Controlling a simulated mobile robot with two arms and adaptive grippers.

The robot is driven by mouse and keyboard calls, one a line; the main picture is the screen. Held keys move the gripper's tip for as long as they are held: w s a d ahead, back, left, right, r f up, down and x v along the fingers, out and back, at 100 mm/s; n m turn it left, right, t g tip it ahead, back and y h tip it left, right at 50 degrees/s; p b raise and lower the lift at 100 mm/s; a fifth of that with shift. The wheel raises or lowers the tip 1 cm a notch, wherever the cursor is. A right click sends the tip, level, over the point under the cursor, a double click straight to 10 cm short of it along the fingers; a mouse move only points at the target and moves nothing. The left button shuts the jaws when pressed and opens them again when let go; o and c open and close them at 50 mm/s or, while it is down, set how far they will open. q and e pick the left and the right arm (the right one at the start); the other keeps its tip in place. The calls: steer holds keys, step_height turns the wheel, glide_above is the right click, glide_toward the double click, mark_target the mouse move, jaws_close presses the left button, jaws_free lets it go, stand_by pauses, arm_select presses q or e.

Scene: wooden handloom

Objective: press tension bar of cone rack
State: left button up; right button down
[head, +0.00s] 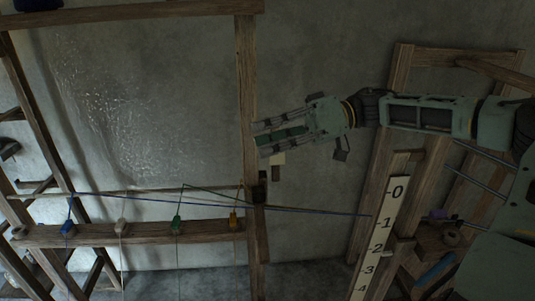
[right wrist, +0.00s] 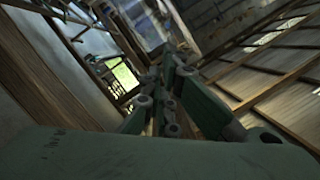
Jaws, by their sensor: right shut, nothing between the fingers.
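The cone rack is a wooden frame with an upright post (head: 246,90) and a lower rail (head: 100,235). Small blue (head: 68,228), white (head: 121,226), green (head: 176,225) and yellow (head: 233,218) pieces sit along the rail, with threads running from some of them. A thin pale bar (head: 150,190) runs above the rail; I cannot tell for sure whether it is the tension bar. My right gripper (head: 260,137) is shut and empty, beside the post and above the thin bar. Its green fingers also show in the right wrist view (right wrist: 172,75). My left gripper is out of view.
A white numbered scale (head: 380,238) stands on a wooden frame (head: 395,110) at the right. A blue thread crosses from the rack toward the scale. A grey wall (head: 150,100) lies behind. A wooden shelf (head: 435,250) with small items is at the lower right.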

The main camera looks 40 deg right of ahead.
step_height(320, 180, up, 5)
steer(key=shift+r, duration=0.15)
stand_by(0.6)
